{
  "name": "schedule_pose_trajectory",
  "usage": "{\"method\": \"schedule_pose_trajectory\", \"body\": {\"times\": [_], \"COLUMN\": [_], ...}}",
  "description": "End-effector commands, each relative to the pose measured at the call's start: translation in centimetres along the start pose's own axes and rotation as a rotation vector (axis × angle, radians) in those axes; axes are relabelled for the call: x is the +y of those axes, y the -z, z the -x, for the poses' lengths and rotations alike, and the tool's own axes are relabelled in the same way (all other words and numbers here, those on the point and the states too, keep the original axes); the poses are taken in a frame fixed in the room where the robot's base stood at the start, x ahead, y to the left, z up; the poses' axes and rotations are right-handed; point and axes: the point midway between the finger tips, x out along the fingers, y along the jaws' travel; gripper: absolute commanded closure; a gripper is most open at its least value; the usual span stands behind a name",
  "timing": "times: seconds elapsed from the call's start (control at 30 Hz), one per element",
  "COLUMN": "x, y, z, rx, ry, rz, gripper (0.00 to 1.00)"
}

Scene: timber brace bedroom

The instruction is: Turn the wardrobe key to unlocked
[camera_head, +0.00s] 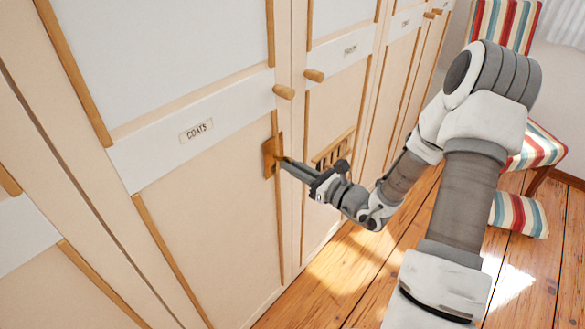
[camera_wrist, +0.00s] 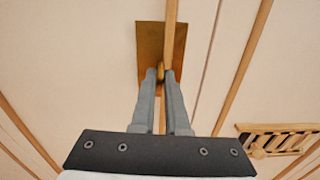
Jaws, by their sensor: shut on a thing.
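The wardrobe door labelled COATS (camera_head: 200,170) is cream with wood trim and looks closed. A brass lock plate (camera_head: 268,158) is on its right edge, below a round wooden knob (camera_head: 284,92). In the wrist view the brass plate (camera_wrist: 150,45) lies ahead of my fingertips, with a wood strip running over it. My gripper (camera_wrist: 161,74) is shut on the small brass key (camera_wrist: 161,73) at the plate; my gripper also shows in the head view (camera_head: 282,160). Most of the key is hidden between the fingers, and its turn angle cannot be told.
More wardrobe doors run to the right, with a second knob (camera_head: 314,75) and a slatted wooden vent (camera_head: 333,148). A striped chair (camera_head: 537,146) and a striped cushion (camera_head: 519,214) are at the right. Wooden floor (camera_head: 540,285) is open in front.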

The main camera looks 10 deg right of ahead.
Motion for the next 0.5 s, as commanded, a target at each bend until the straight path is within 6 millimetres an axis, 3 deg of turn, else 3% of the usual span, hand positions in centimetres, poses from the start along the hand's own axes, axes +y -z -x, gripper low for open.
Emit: {"method": "schedule_pose_trajectory", "body": {"times": [0.5], "x": [0.02], "y": [0.01], "z": [-0.01], "rx": [0.001], "ry": [0.000], "rz": [0.063], "gripper": [1.00]}}
